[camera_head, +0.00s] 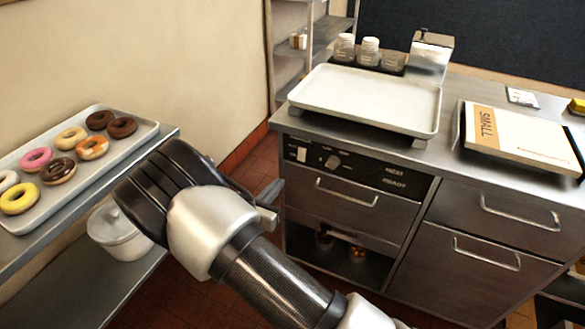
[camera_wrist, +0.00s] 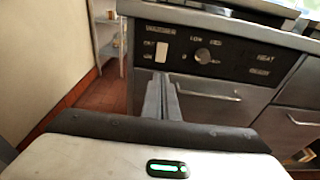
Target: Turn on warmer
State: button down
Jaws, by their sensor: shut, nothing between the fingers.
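The warmer (camera_head: 345,190) is a steel cabinet unit with a black control panel along its front top edge. The panel holds a pale rectangular switch (camera_head: 302,154) at the left and a round knob (camera_head: 332,162) to its right. In the wrist view the switch (camera_wrist: 161,52) and the knob (camera_wrist: 203,56) show near the top, with LOW lettering above the knob and HEAT farther right. My gripper (camera_head: 270,203) is shut and empty, in front of the panel's left end. In the wrist view its fingertips (camera_wrist: 162,82) point toward the panel just below the switch. I cannot tell the exact gap.
A white tray (camera_head: 400,122) lies on the counter above the panel. A drawer handle (camera_head: 346,196) sticks out below the panel. A tray (camera_head: 150,133) of several donuts stands on a steel table at the left, with a white lidded pot (camera_head: 118,237) below. Floor is clear between.

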aim_at(301, 159)
jog(key=b+x, duration=0.1)
jog(key=x, duration=1.3)
jog(key=shift+b, duration=0.3)
